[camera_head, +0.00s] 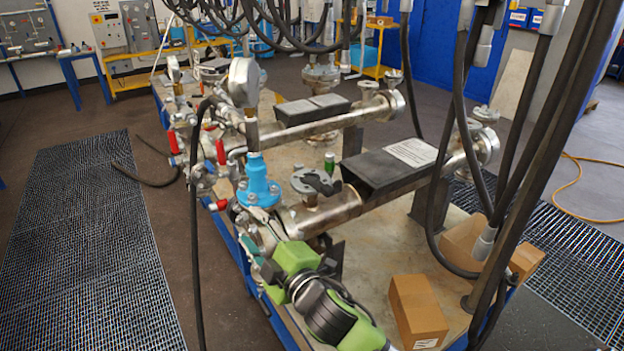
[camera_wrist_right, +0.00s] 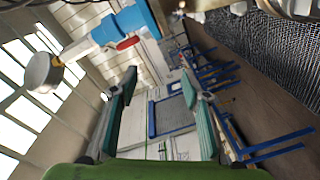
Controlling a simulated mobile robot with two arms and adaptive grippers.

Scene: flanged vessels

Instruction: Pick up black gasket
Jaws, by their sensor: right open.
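A dark ring-like piece (camera_head: 318,182), which may be the black gasket, lies on the round metal flange (camera_head: 306,186) of the nearer vessel. I cannot tell gasket and flange apart clearly. My right gripper (camera_head: 256,238) is beside the blue valve body (camera_head: 258,182), to the lower left of that flange. In the right wrist view its two teal fingers (camera_wrist_right: 158,78) stand apart with nothing between them. The gasket does not show in that view. My left gripper is not in view.
Pipes with red handles (camera_head: 221,152) and a gauge (camera_head: 244,82) stand close to the gripper. Black boxes (camera_head: 388,165) sit on the vessels. Hoses (camera_head: 527,150) hang at the right. A cardboard box (camera_head: 417,310) stands at the front right.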

